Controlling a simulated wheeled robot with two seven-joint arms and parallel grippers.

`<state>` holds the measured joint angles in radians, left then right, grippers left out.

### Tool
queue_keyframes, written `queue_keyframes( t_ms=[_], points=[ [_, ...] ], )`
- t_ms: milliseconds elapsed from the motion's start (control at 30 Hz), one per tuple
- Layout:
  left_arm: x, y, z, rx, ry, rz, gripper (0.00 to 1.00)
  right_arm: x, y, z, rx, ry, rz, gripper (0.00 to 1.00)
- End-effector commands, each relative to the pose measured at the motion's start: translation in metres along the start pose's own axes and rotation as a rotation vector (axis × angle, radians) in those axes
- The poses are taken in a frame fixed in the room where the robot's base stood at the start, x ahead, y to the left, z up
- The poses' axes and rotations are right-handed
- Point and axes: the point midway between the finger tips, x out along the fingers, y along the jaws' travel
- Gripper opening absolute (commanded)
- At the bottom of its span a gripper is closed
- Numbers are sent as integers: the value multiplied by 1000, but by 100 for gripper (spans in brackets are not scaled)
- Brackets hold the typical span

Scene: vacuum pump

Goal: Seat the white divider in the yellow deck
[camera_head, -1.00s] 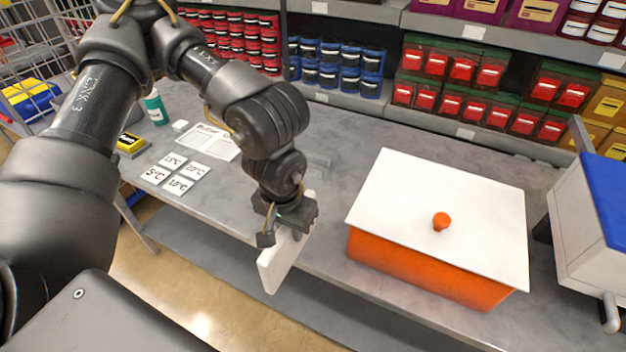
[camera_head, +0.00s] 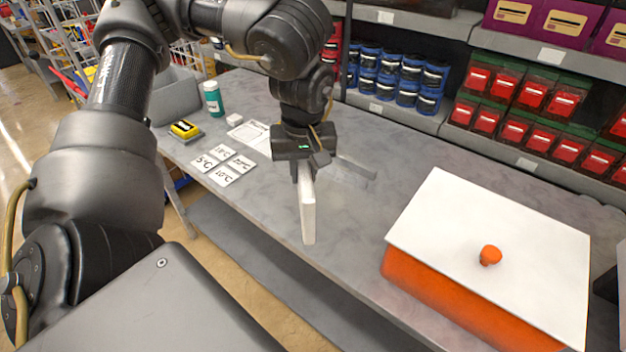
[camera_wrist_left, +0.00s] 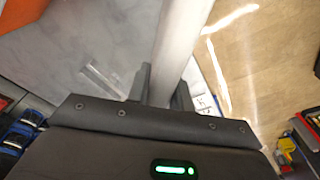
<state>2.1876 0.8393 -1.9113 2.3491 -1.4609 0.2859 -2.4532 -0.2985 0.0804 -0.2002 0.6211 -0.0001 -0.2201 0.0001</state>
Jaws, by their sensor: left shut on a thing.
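The white divider (camera_head: 308,212) is a thin white plate. My left gripper (camera_head: 308,168) is shut on its upper end, and the plate hangs roughly upright near the front edge of the grey bench. In the left wrist view the divider (camera_wrist_left: 181,38) runs away from between the two fingers of the gripper (camera_wrist_left: 160,92). I cannot make out a clear yellow deck; a small yellow and black block (camera_head: 185,129) lies on the bench at the left. My right gripper is not in view.
An orange box (camera_head: 450,300) with a white lid (camera_head: 480,245) stands on the bench (camera_head: 350,245) at the right. Temperature cards (camera_head: 223,176), a teal bottle (camera_head: 213,98) and a grey bin (camera_head: 178,92) are at the left. Stocked shelves line the back.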

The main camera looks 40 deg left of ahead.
Motion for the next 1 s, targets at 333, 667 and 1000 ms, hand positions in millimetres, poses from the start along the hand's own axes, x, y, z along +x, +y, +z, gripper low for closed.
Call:
queue_keyframes(
  t_ms=[333,667,1000],
  points=[
    [52,20,-76,-6,-4,-5,0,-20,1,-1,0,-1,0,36],
    [99,30,-105,2,0,-1,0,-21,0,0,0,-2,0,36],
    [122,31,-109,3,-2,-2,0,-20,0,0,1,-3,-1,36]
  ],
)
